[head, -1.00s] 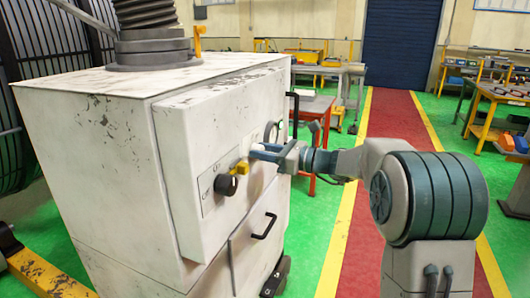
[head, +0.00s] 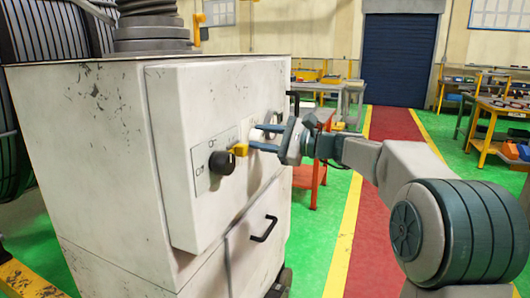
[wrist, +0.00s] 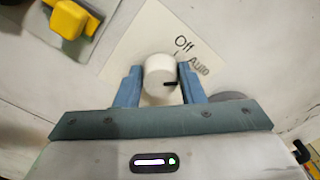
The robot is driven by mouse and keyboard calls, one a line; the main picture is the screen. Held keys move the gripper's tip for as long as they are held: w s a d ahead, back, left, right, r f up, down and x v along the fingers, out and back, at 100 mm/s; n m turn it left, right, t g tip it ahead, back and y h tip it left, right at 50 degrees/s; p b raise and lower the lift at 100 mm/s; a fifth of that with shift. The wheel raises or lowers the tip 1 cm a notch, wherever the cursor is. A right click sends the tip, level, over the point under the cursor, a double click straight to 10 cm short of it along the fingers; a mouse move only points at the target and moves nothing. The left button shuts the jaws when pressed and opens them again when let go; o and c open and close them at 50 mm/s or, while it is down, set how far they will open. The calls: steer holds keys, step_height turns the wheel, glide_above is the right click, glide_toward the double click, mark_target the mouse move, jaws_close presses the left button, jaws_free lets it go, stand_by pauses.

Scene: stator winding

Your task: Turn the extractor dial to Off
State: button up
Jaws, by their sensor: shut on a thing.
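The extractor dial (wrist: 158,75) is a white round knob on the cabinet front, in the wrist view. Its black mark points right, below the printed "Auto" (wrist: 199,67); "Off" (wrist: 183,43) is printed above the knob. My gripper (wrist: 157,80) has one finger on each side of the knob and is shut on it. In the head view my gripper (head: 256,138) reaches the cabinet front from the right; the knob is hard to make out there between the fingers.
A black switch with a yellow handle (head: 222,161) sits left of the dial, close to my lower finger; its yellow handle also shows in the wrist view (wrist: 70,18). A black drawer handle (head: 264,229) is below. A red table (head: 313,176) stands behind my gripper.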

steer(key=n+b, duration=0.2)
steer(key=b, duration=0.1)
steer(key=f+n+b, duration=0.1)
steer(key=n+b, duration=0.2)
steer(key=shift+a+r+n+b, duration=0.1)
steer(key=shift+r+n+b, duration=0.05)
steer(key=shift+n+b, duration=1.75)
steer(key=shift+r+n, duration=0.1)
steer(key=shift+n, duration=0.2)
steer(key=o, duration=1)
steer(key=shift+s, duration=0.1)
steer(key=v, duration=1.3)
steer(key=shift+s+d+r, duration=0.1)
steer(key=shift+d, duration=0.3)
